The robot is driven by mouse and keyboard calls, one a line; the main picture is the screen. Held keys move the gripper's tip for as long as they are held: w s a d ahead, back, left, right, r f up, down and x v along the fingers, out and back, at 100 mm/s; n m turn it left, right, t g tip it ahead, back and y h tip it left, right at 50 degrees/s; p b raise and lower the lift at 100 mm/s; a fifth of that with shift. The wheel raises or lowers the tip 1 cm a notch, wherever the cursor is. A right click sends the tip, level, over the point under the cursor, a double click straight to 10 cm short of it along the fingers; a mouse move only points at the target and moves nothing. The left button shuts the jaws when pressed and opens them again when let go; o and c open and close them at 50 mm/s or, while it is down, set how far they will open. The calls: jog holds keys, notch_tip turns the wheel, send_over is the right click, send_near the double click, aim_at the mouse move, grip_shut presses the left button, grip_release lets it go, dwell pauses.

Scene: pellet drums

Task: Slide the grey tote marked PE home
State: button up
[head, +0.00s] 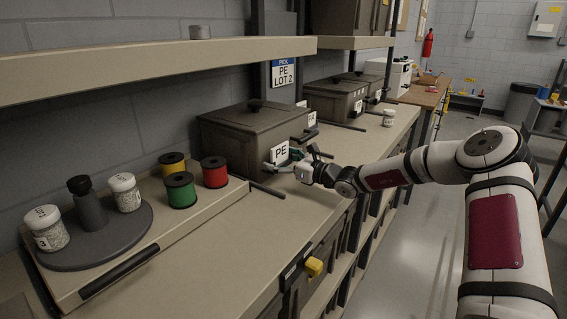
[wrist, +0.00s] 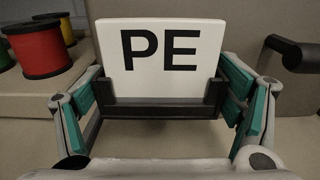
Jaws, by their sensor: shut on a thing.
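The grey tote marked PE (head: 240,135) stands on the long beige counter under the wall, with its dark lid on. Its white PE plate (wrist: 160,60) fills the upper middle of the wrist view, seated in a black holder (wrist: 160,108). My gripper (head: 287,165) is at the tote's front face. In the wrist view my gripper (wrist: 160,100) has its green-padded fingers at both ends of the black holder, shut on it. The back of the tote is hidden from view.
A green spool (head: 180,190), a red spool (head: 214,172) and a grey turntable (head: 100,235) with white-lidded jars stand on a raised board at left. A dark bar (head: 268,190) lies before the tote. Another lidded tote (head: 336,98) stands farther right.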

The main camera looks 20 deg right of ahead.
jog(key=shift+w+a, duration=0.25)
jog(key=shift+w, duration=0.05)
jog(key=o, duration=1.8)
jog(key=shift+s, duration=0.1)
jog(key=shift+p+v, duration=2.6)
jog(key=shift+v, duration=1.9)
